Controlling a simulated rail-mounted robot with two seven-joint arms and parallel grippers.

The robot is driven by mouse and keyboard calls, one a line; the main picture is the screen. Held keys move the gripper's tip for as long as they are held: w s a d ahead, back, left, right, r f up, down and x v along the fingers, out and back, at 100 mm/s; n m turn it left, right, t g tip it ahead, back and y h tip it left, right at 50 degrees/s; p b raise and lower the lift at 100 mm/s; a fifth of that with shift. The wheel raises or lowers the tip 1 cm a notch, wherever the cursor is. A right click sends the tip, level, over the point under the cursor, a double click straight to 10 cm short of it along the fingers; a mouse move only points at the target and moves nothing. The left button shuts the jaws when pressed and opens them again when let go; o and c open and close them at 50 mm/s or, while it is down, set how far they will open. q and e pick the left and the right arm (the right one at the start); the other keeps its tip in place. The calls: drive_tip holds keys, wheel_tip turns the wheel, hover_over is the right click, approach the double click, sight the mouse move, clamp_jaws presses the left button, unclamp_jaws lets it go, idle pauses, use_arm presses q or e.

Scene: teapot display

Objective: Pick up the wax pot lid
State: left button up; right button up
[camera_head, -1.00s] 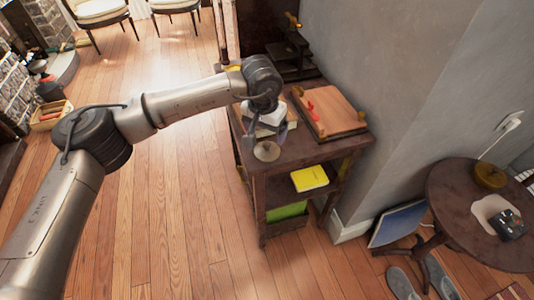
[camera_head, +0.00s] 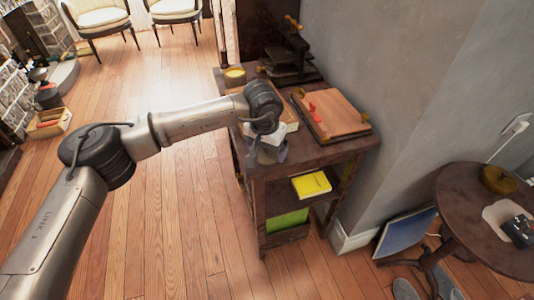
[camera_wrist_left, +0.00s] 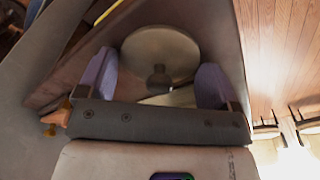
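The wax pot lid (camera_wrist_left: 160,45) is a pale round disc with a dark knob (camera_wrist_left: 158,77), lying on the dark wooden stand (camera_head: 290,165). In the left wrist view, my left gripper (camera_wrist_left: 156,66) is open, with one purple finger on each side of the knob and a gap to it. The fingers reach over the near part of the disc. In the head view, my left gripper (camera_head: 268,152) is low at the stand's front left corner and hides most of the lid. My right gripper is not in view.
A yellow-filled pot (camera_head: 235,76) stands at the stand's back left. A wooden board with a red item (camera_head: 334,112) and a dark press (camera_head: 290,58) are also on top. A yellow book (camera_head: 311,185) lies on the shelf below. A round table (camera_head: 470,205) stands right.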

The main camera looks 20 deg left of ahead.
use_arm(q)
drive_tip(key=c, duration=0.6)
